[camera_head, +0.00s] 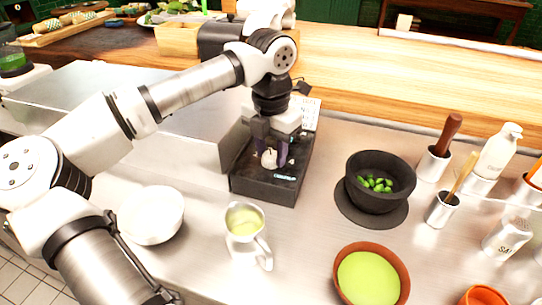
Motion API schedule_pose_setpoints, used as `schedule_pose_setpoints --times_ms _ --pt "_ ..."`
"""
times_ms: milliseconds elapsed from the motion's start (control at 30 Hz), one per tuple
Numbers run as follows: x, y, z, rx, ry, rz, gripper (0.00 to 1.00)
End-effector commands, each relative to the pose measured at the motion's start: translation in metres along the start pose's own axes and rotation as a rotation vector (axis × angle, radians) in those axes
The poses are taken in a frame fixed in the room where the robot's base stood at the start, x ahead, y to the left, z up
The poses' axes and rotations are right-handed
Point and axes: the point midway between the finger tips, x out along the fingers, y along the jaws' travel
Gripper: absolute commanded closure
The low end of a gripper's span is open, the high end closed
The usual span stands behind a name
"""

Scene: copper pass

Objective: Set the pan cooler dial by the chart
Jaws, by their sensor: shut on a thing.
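The pan cooler's dark control box (265,188) stands on the steel counter, left of centre. A pale dial (269,159) sits on its top face, with small markings around it too small to read. My gripper (270,154) points down over the box and is shut on the dial, one finger on each side. A pale panel with small print (311,112), perhaps the chart, stands behind the box, partly hidden by my gripper. Its text cannot be read.
A white bowl (151,214) and a metal jug (246,226) stand in front. A black mortar with green pods (379,182) and a bowl of green liquid (369,278) are to the right. Utensil pots and bottles line the right edge.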

Motion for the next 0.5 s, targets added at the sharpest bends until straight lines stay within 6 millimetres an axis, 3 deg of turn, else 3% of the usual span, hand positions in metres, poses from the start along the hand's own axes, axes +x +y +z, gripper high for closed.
schedule_pose_setpoints --times_ms 500 --pt "0.0011 -0.0003 0.0005 0.486 -0.001 0.000 0.86"
